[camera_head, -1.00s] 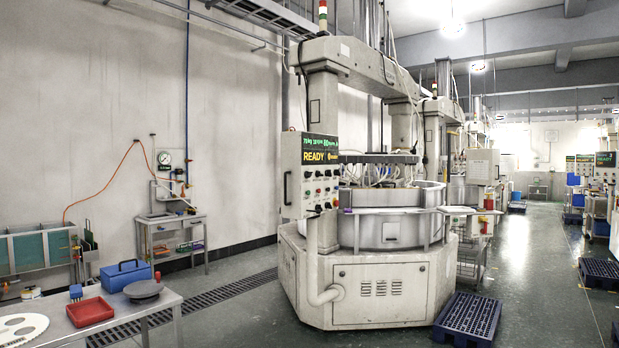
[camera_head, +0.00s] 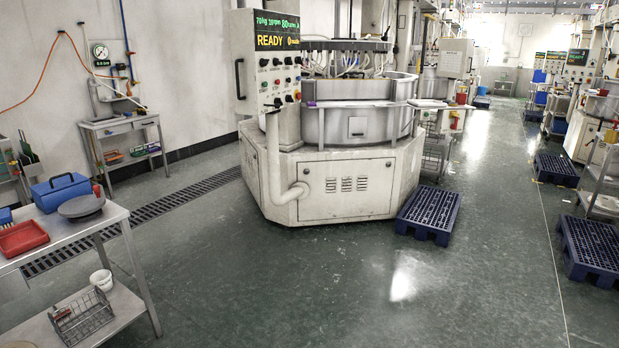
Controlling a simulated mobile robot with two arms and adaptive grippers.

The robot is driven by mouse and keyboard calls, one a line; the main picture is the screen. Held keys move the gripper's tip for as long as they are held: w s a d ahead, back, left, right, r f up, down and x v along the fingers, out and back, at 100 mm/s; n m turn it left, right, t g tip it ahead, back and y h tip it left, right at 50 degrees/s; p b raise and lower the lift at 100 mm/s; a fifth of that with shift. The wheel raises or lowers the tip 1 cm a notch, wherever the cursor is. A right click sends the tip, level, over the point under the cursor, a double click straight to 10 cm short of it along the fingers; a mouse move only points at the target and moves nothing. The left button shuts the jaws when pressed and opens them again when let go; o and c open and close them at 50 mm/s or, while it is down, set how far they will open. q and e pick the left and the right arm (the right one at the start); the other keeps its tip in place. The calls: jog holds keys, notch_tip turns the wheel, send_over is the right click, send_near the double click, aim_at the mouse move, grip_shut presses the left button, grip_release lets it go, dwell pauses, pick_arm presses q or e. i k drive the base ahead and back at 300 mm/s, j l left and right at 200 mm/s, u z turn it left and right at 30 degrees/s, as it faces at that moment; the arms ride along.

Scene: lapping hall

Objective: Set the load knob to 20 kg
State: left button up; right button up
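The lapping machine (camera_head: 345,185) stands in the middle of the head view, a few steps away across the floor. Its control panel (camera_head: 268,62) is on the machine's left front and carries several small knobs and buttons. The panel's display (camera_head: 276,30) reads 70 kg in green at its left, with "READY" in yellow below. Which of the knobs is the load knob cannot be told at this size. Neither of my grippers shows in the head view.
A steel table (camera_head: 75,235) at the left holds a red tray (camera_head: 22,238), a blue toolbox (camera_head: 62,190) and a grey disc (camera_head: 81,206). Blue pallets stand right of the machine (camera_head: 428,213) and farther right (camera_head: 590,248). The floor in front is clear.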

aim_at(262, 62)
jog(key=i, duration=2.05)
